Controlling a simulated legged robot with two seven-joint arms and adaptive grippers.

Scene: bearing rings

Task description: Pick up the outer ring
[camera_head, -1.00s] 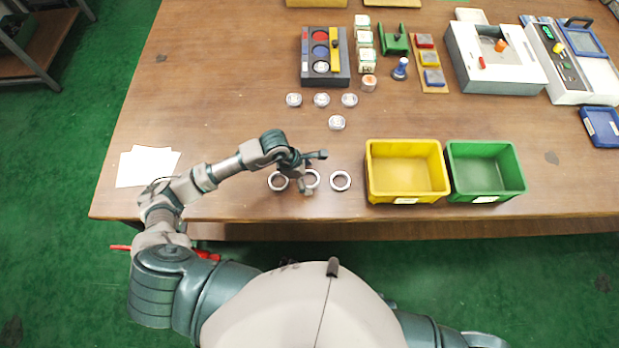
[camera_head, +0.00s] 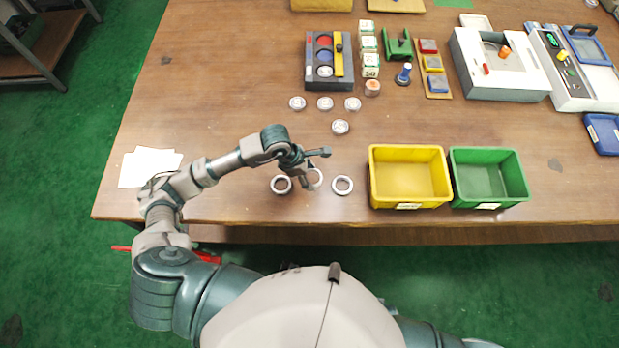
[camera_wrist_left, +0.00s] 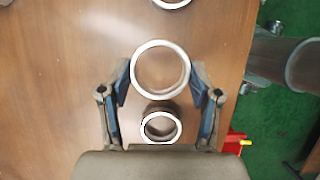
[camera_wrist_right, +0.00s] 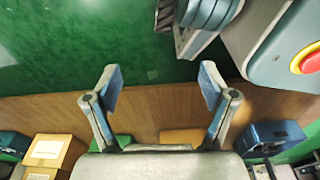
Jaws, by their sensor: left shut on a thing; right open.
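Three silver outer rings lie in a row near the table's front edge in the head view: a left one (camera_head: 281,185), a middle one (camera_head: 319,178) and a right one (camera_head: 343,185). My left gripper (camera_head: 308,183) is at the middle ring and partly covers it. In the left wrist view the left gripper (camera_wrist_left: 160,80) is shut on a ring (camera_wrist_left: 134,68), which sits between its fingertips. Another ring (camera_wrist_left: 146,128) shows below it, and part of a third at the top edge. My right gripper (camera_wrist_right: 160,84) is open and empty in the right wrist view, away from the rings.
A yellow bin (camera_head: 408,148) and a green bin (camera_head: 487,153) stand right of the rings. Several small silver parts (camera_head: 325,104) lie behind them. A dark tray (camera_head: 312,78) and devices stand farther back. White paper (camera_head: 150,167) lies at left.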

